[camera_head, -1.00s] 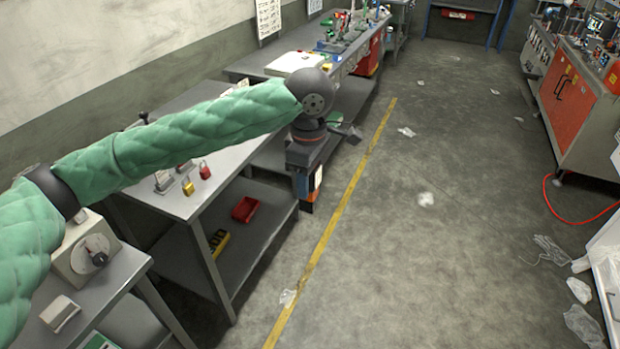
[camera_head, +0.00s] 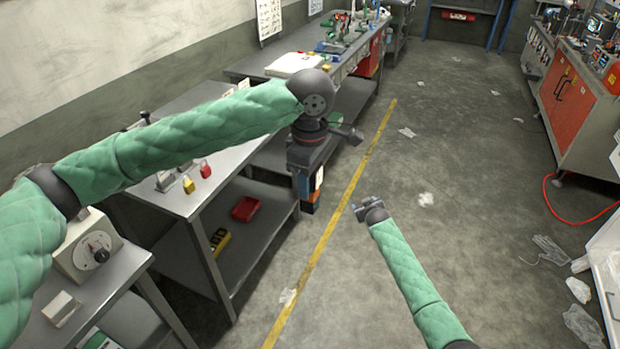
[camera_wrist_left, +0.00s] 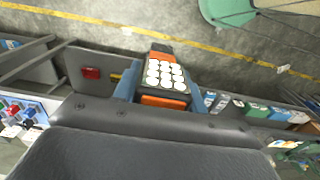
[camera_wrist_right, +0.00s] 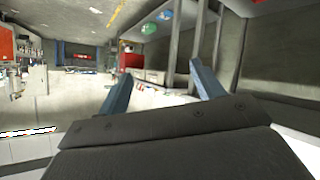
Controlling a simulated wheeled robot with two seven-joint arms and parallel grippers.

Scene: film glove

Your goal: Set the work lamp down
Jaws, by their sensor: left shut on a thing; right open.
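The work lamp (camera_wrist_left: 165,76) has a panel of white round lights and orange and black parts. In the left wrist view it sits between the two blue fingers of my left gripper (camera_wrist_left: 162,92), which is shut on it. In the head view the lamp (camera_head: 318,180) hangs below my left gripper (camera_head: 306,178), partly hidden by it, in the air beside the grey workbench. My right gripper (camera_head: 362,208) is open and empty above the floor, right of the yellow line. Its spread blue fingers show in the right wrist view (camera_wrist_right: 163,88).
The near workbench (camera_head: 195,205) carries yellow and red padlocks (camera_head: 206,170), with a red bin (camera_head: 245,209) on its lower shelf. A white case (camera_head: 295,64) lies on the farther bench. A red-doored cabinet (camera_head: 567,100) stands at right.

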